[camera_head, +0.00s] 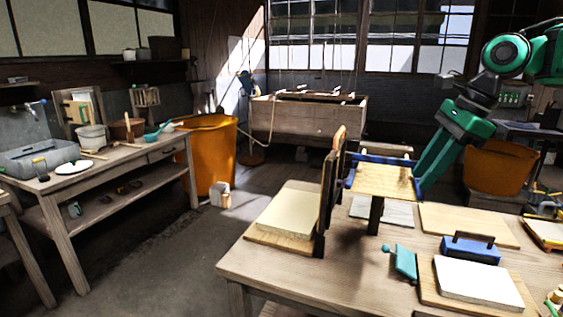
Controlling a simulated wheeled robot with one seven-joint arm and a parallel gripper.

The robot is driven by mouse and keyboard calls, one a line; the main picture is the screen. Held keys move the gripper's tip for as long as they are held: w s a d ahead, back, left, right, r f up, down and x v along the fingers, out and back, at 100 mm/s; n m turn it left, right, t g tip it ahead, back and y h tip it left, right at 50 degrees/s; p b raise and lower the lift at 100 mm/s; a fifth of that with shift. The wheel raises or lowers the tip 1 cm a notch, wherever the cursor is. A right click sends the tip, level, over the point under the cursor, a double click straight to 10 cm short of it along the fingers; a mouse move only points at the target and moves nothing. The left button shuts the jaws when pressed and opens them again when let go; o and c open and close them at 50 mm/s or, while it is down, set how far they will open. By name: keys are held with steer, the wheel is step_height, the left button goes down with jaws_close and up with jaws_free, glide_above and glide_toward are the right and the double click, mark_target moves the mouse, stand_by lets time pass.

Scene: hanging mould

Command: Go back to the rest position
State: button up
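My green arm comes in from the upper right. My gripper (424,182) points down and left, its two green fingers apart from each other. Its fingertips are at the right edge of a blue-edged mould (382,181) with a pale wooden face; I cannot tell whether they touch it. The mould sits above the near table, by a dark post (375,216). Nothing clearly shows between the fingers.
The near table (290,272) holds a pale stack (287,214), a dark upright frame (328,195), a teal tool (405,262), a blue block (470,249) and a white slab (478,282). Orange tubs (210,155) stand behind. Open floor (150,255) lies left.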

steer(key=s+d+f+n+h, duration=0.1)
steer(key=s+d+f+n, duration=0.2)
steer(key=s+f, duration=0.3)
steer(key=s+d+f+n+g+h, duration=0.1)
steer(key=s+d+f+n, duration=0.2)
steer(key=s, duration=0.9)
steer(key=s+d+f+n+g+h, duration=0.1)
steer(key=s+d+f+n, duration=0.2)
steer(key=s+f+n, duration=0.4)
step_height(320, 180, down, 4)
steer(key=shift+s+d+f+h, duration=0.15)
steer(key=shift+s+d+h, duration=0.25)
steer(key=shift+s, duration=0.7)
